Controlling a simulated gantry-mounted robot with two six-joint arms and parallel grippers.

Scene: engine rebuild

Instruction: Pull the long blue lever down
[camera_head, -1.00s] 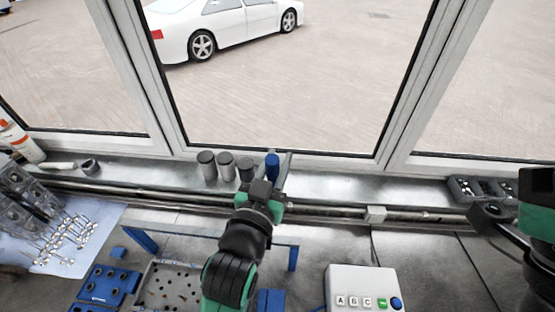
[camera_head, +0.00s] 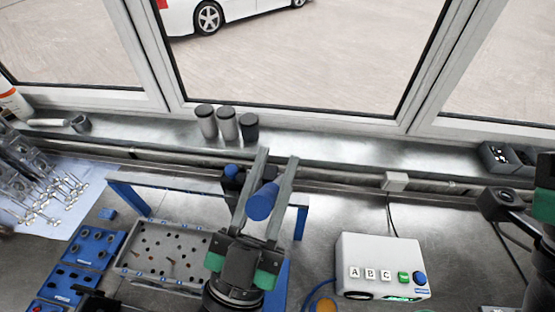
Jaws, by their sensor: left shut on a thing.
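The blue lever's handle (camera_head: 262,202) is a blue cylinder in the middle of the head view. It is tilted, with its round end facing me. My left gripper (camera_head: 270,172) is shut on it, with one long grey finger on each side. The rest of the lever is hidden behind the fingers and the gripper body. On the right edge, part of my right arm shows, but its fingertips do not.
A white box (camera_head: 377,253) with lettered, green and blue buttons stands right of the gripper. A grey tray with holes (camera_head: 150,240) and blue blocks (camera_head: 84,265) lie to the left. Dark-topped canisters (camera_head: 206,122) stand on the window sill.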

